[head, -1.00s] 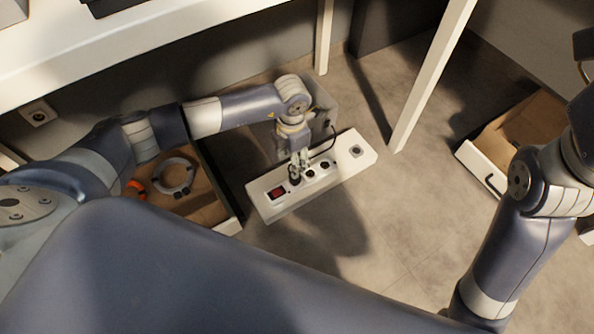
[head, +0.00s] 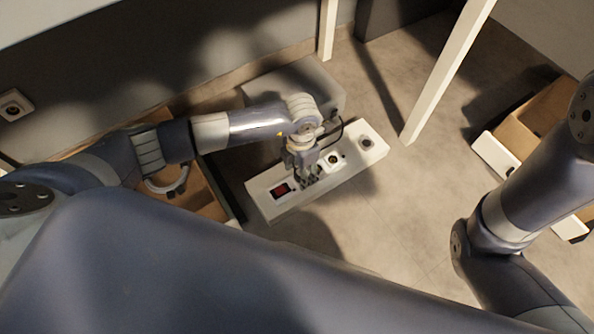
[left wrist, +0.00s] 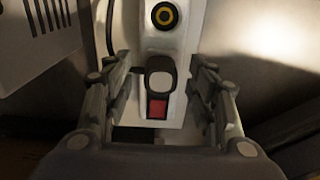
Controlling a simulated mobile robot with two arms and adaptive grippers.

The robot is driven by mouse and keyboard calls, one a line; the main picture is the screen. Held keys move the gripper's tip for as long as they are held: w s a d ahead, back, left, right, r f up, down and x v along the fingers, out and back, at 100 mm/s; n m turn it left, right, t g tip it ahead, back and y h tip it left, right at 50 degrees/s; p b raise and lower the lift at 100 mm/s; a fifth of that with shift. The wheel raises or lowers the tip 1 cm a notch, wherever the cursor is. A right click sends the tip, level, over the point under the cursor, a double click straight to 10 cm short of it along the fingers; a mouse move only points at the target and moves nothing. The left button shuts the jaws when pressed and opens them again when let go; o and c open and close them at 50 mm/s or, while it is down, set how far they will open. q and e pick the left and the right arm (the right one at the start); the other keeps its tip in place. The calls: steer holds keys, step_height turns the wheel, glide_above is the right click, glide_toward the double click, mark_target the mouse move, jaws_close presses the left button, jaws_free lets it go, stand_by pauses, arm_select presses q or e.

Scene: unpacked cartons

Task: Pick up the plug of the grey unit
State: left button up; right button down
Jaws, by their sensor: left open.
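A white power strip (head: 352,164) lies on the floor with a red switch (head: 281,190) at its left end. The grey unit (head: 325,88) stands behind it, and its black cord (head: 342,130) curves down towards the strip. My left gripper (head: 310,182) is open, low over the strip, and hides what is under it in the head view. In the left wrist view, a dark plug with a grey top (left wrist: 160,72) sits on the strip next to the red switch, between the open fingers, not gripped. Whether the cord joins this plug is hidden. My right gripper is out of view.
A carton (head: 218,205) holding a light ring-shaped coil (head: 168,186) is left of the strip, partly behind my left arm. Another open carton (head: 512,125) is at the right. White table legs (head: 440,80) stand behind. The floor right of the strip is clear.

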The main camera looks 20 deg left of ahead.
arm_select(q)
steer(key=shift+c, duration=0.3)
jaws_close()
steer(key=shift+r, duration=0.15)
